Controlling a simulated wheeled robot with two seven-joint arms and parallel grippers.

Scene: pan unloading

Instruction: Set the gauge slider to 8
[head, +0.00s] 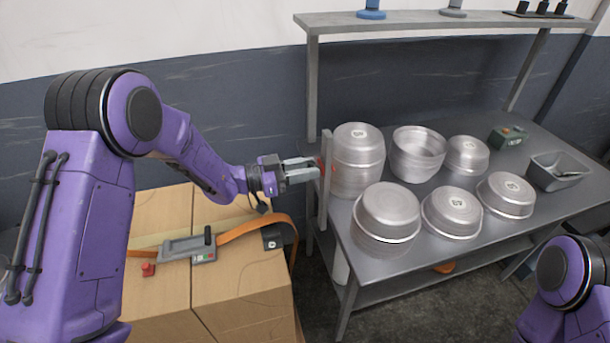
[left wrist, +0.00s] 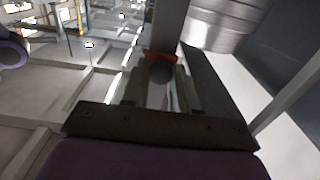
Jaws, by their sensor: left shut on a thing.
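The gauge is a pale upright post (head: 325,205) at the left edge of the metal table. Its red slider (head: 320,161) sits on the post's upper part, mostly hidden by my gripper. My left gripper (head: 318,169) reaches in from the left and is shut on the slider's knob. In the left wrist view, the round dark knob (left wrist: 161,73) is between the fingers, with the red slider (left wrist: 160,57) behind it against the post (left wrist: 170,25). I cannot read any scale marks or numbers. My right gripper is out of view; only part of its arm shows at the lower right.
Several metal pans, including one (head: 387,212), stand on the table (head: 375,278) just right of the gauge. A green box (head: 508,137) and a grey tray (head: 557,172) are farther right. Cardboard boxes (head: 245,305) with an orange strap (head: 262,227) stand below my left arm.

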